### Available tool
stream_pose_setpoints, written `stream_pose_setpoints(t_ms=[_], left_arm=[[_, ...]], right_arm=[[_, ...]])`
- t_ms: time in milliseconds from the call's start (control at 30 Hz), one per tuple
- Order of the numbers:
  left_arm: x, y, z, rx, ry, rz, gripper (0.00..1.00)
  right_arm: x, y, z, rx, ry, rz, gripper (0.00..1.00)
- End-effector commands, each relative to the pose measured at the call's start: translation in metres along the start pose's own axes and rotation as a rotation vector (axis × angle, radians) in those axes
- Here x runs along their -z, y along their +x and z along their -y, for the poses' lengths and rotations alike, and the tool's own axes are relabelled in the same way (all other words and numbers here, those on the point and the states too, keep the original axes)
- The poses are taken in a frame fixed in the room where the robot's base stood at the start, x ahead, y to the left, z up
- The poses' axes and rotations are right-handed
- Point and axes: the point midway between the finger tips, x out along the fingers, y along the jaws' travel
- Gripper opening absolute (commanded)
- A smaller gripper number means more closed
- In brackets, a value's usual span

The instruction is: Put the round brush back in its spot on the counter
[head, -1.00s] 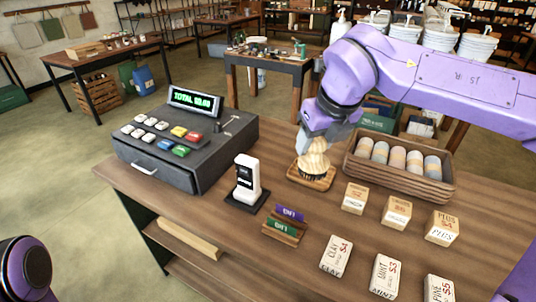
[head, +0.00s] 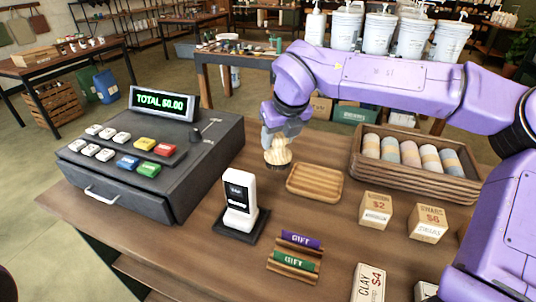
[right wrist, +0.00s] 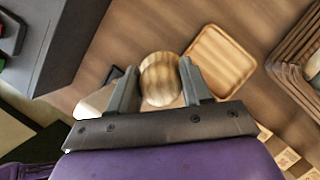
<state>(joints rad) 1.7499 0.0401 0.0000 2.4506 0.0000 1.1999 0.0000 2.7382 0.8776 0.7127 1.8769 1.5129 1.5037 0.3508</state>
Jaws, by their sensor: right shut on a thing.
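The round brush (head: 278,152) has a pale wooden knob and dark bristles pointing down. My right gripper (head: 283,132) is shut on its knob from above. The brush is behind and left of the small square wooden tray (head: 315,182), which is empty. I cannot tell whether the bristles touch the counter (head: 200,230). In the right wrist view the brush (right wrist: 160,78) sits between the two fingers (right wrist: 160,85), with the tray (right wrist: 220,60) to the upper right. My left gripper is out of view.
A cash register (head: 150,160) stands to the left. A card reader (head: 240,200) and gift card stand (head: 295,258) are in front. A basket of wrapped rolls (head: 415,165) is to the right, with small price boxes (head: 376,209) before it.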

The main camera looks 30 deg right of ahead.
Motion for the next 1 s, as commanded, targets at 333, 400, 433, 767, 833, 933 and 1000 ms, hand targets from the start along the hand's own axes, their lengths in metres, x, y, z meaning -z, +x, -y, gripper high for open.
stream_pose_setpoints(t_ms=[333, 400, 433, 767, 833, 933, 1000], left_arm=[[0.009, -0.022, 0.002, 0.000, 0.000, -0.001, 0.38], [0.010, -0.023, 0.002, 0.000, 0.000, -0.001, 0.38], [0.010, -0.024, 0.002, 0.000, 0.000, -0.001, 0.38], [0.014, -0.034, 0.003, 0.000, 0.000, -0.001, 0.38], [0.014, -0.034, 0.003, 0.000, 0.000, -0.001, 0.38], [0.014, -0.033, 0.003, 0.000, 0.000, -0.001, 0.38], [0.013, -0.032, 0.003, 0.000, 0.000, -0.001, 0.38]], right_arm=[[-0.041, 0.080, 0.012, 0.001, -0.001, -0.003, 0.20], [-0.043, 0.088, 0.013, 0.000, -0.001, -0.001, 0.20], [-0.044, 0.091, 0.013, 0.000, -0.001, -0.002, 0.20], [-0.034, 0.127, 0.014, -0.001, -0.001, 0.001, 0.20], [-0.034, 0.127, 0.014, 0.000, -0.001, 0.001, 0.20], [-0.033, 0.128, 0.014, 0.000, -0.001, 0.001, 0.20], [-0.032, 0.129, 0.014, -0.001, -0.001, 0.000, 0.52]])
